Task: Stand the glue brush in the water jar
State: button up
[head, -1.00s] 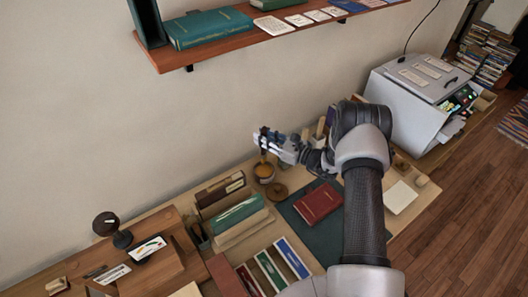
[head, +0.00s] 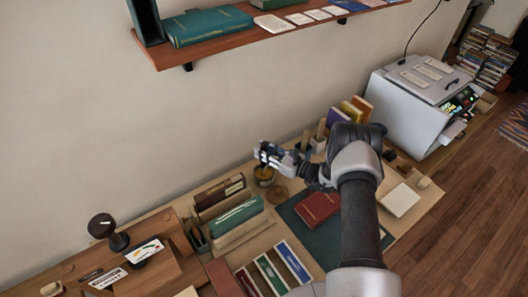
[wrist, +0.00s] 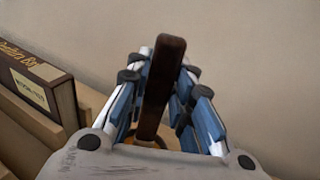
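My gripper (head: 268,153) is over the small amber-looking jar (head: 264,177) near the wall. In the wrist view, its blue-padded fingers (wrist: 160,88) close on both sides of a dark brown handle (wrist: 162,85), which I take for the glue brush. The handle stands nearly upright between them. An amber rim (wrist: 150,138) shows partly behind the handle's lower end. The brush's bristle end is hidden, so I cannot tell how deep it sits in the jar.
A round brown disc (head: 278,194) lies beside the jar. Boxed books (head: 220,194) stand to its left, and a red book (head: 317,207) lies on a dark green mat to its right. Upright blocks (head: 320,139) stand behind my wrist. A shelf (head: 215,45) hangs above.

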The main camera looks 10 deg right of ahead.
jog(key=o, duration=0.4)
jog(key=shift+r, duration=0.1)
